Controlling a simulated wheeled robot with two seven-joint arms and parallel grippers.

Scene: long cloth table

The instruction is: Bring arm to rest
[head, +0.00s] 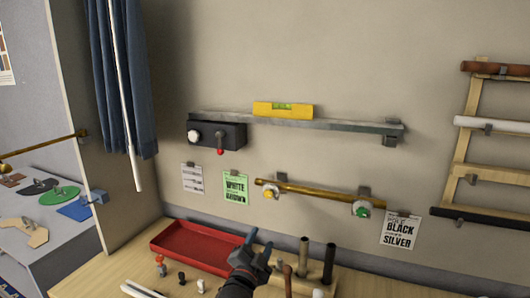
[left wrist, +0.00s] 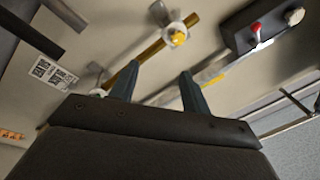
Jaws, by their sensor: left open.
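My left gripper (head: 259,247) is above the wooden table (head: 110,278), just right of a red tray (head: 205,243). Its two fingers also show in the left wrist view (left wrist: 158,85), spread apart with nothing between them. In that view the fingers point toward the wall, where a brass rod (left wrist: 152,52) with a yellow knob lies beyond them. My right gripper is in neither view.
Dark and brown upright rods (head: 329,262) stand close right of my gripper. On the wall are a grey rail (head: 340,124) with a yellow level (head: 283,110), a brass rod (head: 312,191), and a wooden rack (head: 466,150). A blue curtain (head: 140,80) hangs left.

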